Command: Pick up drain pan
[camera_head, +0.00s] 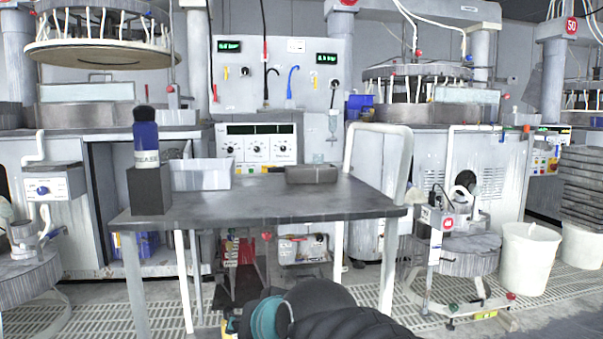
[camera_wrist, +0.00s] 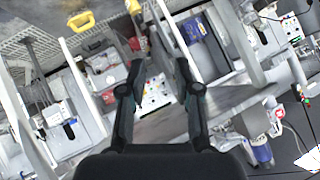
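A shallow grey pan (camera_head: 312,174), which looks like the drain pan, sits on the right back part of the dark table (camera_head: 270,205). A lighter, taller open bin (camera_head: 201,175) stands left of it on the same table. My gripper (camera_wrist: 158,75) is open in the wrist view, with nothing between its fingers. In the head view my dark arm shows at the bottom centre, in front of the table and apart from the pan. I cannot make out the pan for certain in the wrist view.
A dark block (camera_head: 149,189) with a blue bottle (camera_head: 146,140) on it stands at the table's left edge. The table's front middle is clear. A white bent pipe frame (camera_head: 407,165) rises behind its right edge. White buckets (camera_head: 530,258) stand on the floor at right.

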